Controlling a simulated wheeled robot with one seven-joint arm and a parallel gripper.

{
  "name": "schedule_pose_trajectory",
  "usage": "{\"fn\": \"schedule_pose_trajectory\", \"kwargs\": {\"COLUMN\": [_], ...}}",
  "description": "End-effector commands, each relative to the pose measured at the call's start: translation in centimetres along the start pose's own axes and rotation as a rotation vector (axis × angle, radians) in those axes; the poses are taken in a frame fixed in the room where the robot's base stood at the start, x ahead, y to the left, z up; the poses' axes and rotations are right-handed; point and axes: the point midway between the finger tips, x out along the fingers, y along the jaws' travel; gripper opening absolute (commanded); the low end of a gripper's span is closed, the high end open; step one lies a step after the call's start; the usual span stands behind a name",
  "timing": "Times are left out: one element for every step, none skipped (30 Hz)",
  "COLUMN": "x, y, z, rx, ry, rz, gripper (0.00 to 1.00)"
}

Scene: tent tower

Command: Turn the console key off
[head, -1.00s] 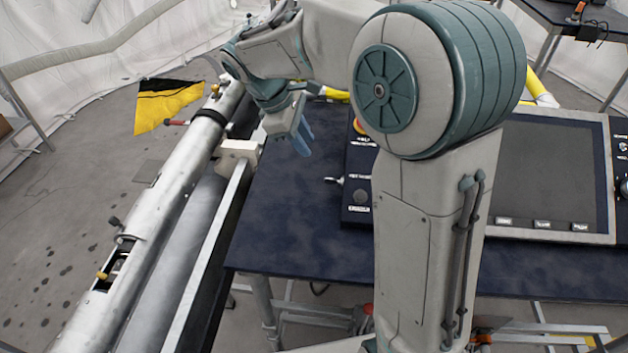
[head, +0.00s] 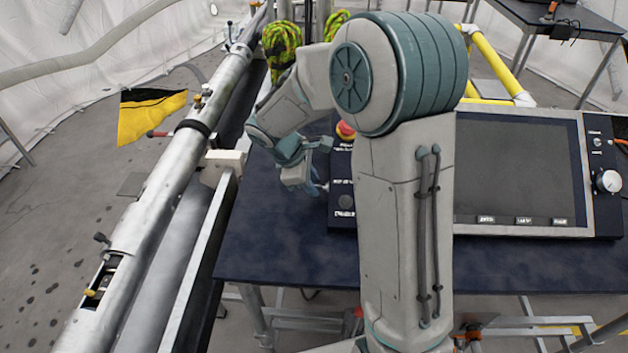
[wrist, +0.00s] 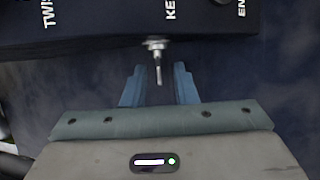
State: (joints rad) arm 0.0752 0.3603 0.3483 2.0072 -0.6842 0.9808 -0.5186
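The key (wrist: 157,62) sticks out of the edge of the dark console box (wrist: 90,22), beside lettering that begins "KE". In the wrist view it is a thin metal stem on a round collar, pointing toward my gripper. My gripper (wrist: 158,82) is open, with one blue finger on each side of the key's tip; I see no contact. In the head view my gripper (head: 318,187) is at the left side of the console's button panel (head: 342,205), and the key cannot be made out there.
A red button (head: 346,130) sits on the panel's upper part. A large screen (head: 515,165) and a knob (head: 607,181) are to the right. A long metal tube (head: 165,190) runs along the left of the dark table (head: 280,245). The table's front left is bare.

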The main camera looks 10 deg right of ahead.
Motion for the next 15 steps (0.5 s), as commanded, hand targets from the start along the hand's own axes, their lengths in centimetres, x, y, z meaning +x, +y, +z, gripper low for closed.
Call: {"fn": "schedule_pose_trajectory", "kwargs": {"x": [0.17,0.23,0.28,0.30,0.30,0.30,0.29,0.29,0.29,0.29,0.29,0.28,0.28,0.28,0.28], "y": [0.00,0.01,0.01,0.02,0.02,0.02,0.02,0.01,0.01,0.01,0.01,0.01,0.00,-0.01,-0.02], "z": [0.01,0.00,-0.01,0.00,0.00,0.00,0.00,0.00,0.00,0.01,0.01,0.01,0.00,0.01,0.01], "rx": [0.000,0.000,0.000,0.000,0.000,0.000,0.000,0.000,0.000,0.001,0.001,0.001,0.001,0.001,0.000], "ry": [0.000,0.000,0.001,0.001,0.001,0.001,0.001,0.000,0.000,0.000,0.000,0.000,0.000,0.000,0.000], "rz": [0.000,0.000,0.000,0.001,0.001,0.001,0.000,0.000,0.000,0.000,0.000,0.000,0.000,0.000,-0.001], "gripper": [0.26,0.26,0.26,0.26,0.26,0.26,0.26,0.26,0.26,0.17,0.09,0.00,0.00,0.00,0.00]}}
